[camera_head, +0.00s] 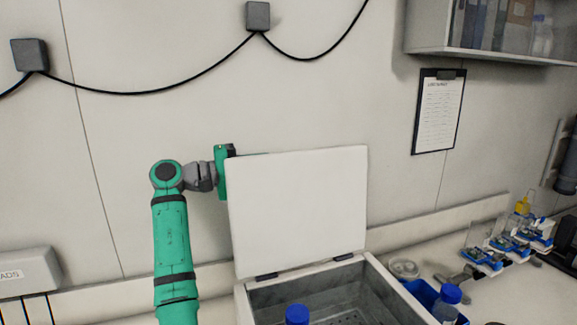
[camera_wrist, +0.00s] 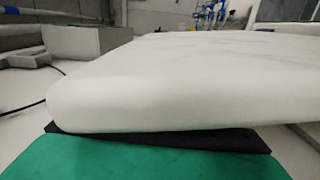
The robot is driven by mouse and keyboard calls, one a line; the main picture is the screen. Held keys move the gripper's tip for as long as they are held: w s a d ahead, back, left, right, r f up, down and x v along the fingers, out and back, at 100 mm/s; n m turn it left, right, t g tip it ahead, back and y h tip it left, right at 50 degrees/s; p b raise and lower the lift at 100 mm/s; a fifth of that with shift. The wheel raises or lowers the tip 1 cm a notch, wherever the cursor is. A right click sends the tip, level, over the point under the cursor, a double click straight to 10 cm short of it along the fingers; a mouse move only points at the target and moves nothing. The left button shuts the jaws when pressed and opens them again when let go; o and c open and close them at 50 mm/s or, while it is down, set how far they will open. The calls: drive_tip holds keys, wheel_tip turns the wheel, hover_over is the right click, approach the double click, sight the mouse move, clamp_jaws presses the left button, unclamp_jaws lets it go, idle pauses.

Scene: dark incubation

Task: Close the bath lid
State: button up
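The bath lid (camera_head: 298,207) is a white panel standing raised, nearly upright, on hinges at the back of the bath (camera_head: 376,279). The bath is an open grey box with a dark inside and a perforated floor. My gripper (camera_head: 224,165) is at the lid's upper left corner, partly hidden behind the lid. In the wrist view the lid (camera_wrist: 190,80) fills the middle, and a black finger edge (camera_wrist: 160,136) lies right along its near side, seemingly touching. The fingertips are hidden, so I cannot tell if the gripper is open or shut.
Another blue-capped bottle (camera_head: 449,297) and a blue tray (camera_head: 422,293) are to the right. Slide racks (camera_head: 505,245) stand farther right. A clipboard (camera_head: 438,110) and a shelf (camera_head: 490,50) are on the wall.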

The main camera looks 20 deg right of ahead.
drive_tip(key=shift+d, duration=1.8)
drive_tip(key=shift+c, duration=0.5)
clamp_jaws()
